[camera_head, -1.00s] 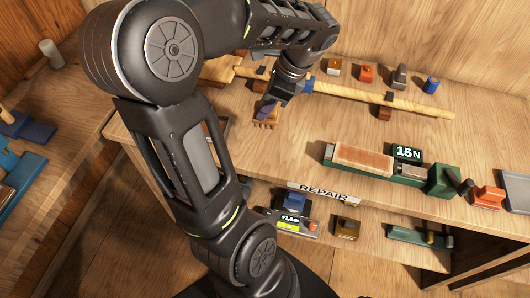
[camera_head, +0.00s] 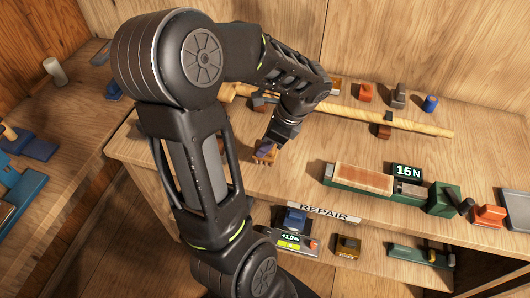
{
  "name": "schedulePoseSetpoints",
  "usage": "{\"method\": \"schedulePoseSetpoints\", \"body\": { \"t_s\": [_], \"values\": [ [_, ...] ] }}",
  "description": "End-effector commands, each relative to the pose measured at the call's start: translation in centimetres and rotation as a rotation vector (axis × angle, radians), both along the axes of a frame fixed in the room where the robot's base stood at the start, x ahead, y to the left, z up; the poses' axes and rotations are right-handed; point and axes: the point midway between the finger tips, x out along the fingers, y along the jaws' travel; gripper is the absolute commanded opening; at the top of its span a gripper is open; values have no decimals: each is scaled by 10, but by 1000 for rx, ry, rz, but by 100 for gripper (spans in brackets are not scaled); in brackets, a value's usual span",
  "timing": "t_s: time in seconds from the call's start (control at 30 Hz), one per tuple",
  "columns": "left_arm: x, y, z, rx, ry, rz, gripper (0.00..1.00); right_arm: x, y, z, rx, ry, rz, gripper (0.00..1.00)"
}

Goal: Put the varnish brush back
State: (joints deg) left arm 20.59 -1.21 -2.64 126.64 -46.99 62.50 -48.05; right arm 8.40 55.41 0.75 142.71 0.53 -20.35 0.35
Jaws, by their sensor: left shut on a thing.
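My left gripper (camera_head: 275,137) is shut on the varnish brush (camera_head: 264,154), a small tan-orange piece below the fingers, over the bench top left of its middle. The brush is small in the view and partly hidden by the gripper; I cannot tell whether it touches the bench. I cannot make out its resting place; my left arm hides much of the bench's left part. My right gripper is out of view.
A long wooden rod (camera_head: 415,122) lies behind the gripper, with several small blocks beyond it. A green-based block (camera_head: 363,180) and the 15N display (camera_head: 407,171) stand at right. Below the REPAIR label (camera_head: 325,212), a shelf (camera_head: 365,267) holds small devices. Bare bench lies right of the gripper.

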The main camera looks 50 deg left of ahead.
Motion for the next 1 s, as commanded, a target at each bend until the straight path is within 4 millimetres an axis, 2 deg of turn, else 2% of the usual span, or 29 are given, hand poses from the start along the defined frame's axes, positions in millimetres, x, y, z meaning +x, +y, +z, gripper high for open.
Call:
{"method": "schedulePoseSetpoints", "body": {
  "t_s": [0.27, 0.57, 0.97, 1.0],
  "values": [
    [0, 0, -2, -1, 1, 0, 0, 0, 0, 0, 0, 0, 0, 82],
    [-1, 0, -36, -1, 3, -1, 0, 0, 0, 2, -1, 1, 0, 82],
    [0, 0, -42, 0, 0, -1, 0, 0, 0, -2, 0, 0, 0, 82],
    [0, 0, -40, -1, 0, -1, 26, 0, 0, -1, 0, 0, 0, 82]
  ]
}}
